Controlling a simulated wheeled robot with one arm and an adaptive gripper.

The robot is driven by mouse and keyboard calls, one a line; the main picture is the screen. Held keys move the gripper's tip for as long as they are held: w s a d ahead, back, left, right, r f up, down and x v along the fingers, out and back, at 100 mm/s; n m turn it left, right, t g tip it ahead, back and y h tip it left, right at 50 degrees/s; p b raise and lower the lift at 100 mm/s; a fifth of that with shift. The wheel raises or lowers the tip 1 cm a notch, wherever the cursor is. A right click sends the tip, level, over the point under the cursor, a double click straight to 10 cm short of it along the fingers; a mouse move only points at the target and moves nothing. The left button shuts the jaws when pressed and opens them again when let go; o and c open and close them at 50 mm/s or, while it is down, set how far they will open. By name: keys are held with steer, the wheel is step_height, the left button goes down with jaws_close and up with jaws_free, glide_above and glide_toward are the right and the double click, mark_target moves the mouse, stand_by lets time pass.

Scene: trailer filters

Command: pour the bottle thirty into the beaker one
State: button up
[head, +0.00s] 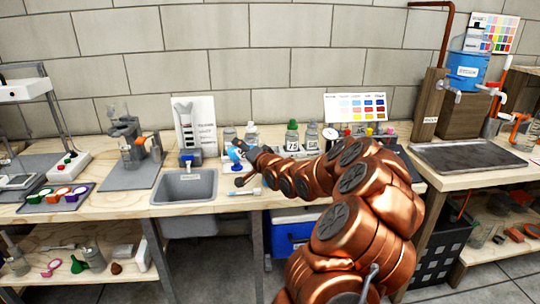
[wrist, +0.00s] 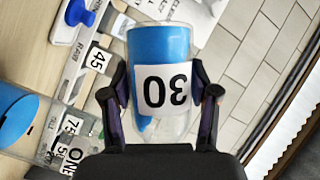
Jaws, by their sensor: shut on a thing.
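The clear bottle thirty (wrist: 165,45) has a label reading 30, upside down in the wrist view, and blue contents toward the top of that picture. My gripper (wrist: 163,92) is shut around its sides. In the head view my gripper (head: 246,154) is above the bench just right of the sink, with the blue of the bottle (head: 234,154) at its tip. A clear container with a label reading ONE (wrist: 70,160) shows at lower left in the wrist view, partly cut off. I take it as the beaker one; its level and contents are unclear.
A green-capped bottle labelled 75 (head: 292,138) and other bottles stand behind my arm. A grey sink (head: 186,186) is left of my gripper.

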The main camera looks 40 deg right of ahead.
steer(key=shift+r+m, duration=0.25)
steer(key=shift+m, duration=0.05)
stand_by(0.7)
steer(key=shift+w+a+f+m+t+b, duration=0.1)
steer(key=shift+f+m+t+b, duration=0.1)
steer(key=shift+m+t+b, duration=0.35)
stand_by(1.9)
steer(key=shift+s+d+r+m+t+p, duration=0.15)
steer(key=shift+r+m+t+p, duration=0.1)
steer(key=shift+m+p, duration=0.35)
steer(key=shift+s+d+r+m+t+p, duration=0.1)
steer(key=shift+r+m+p, duration=0.15)
steer(key=shift+p, duration=0.55)
stand_by(0.6)
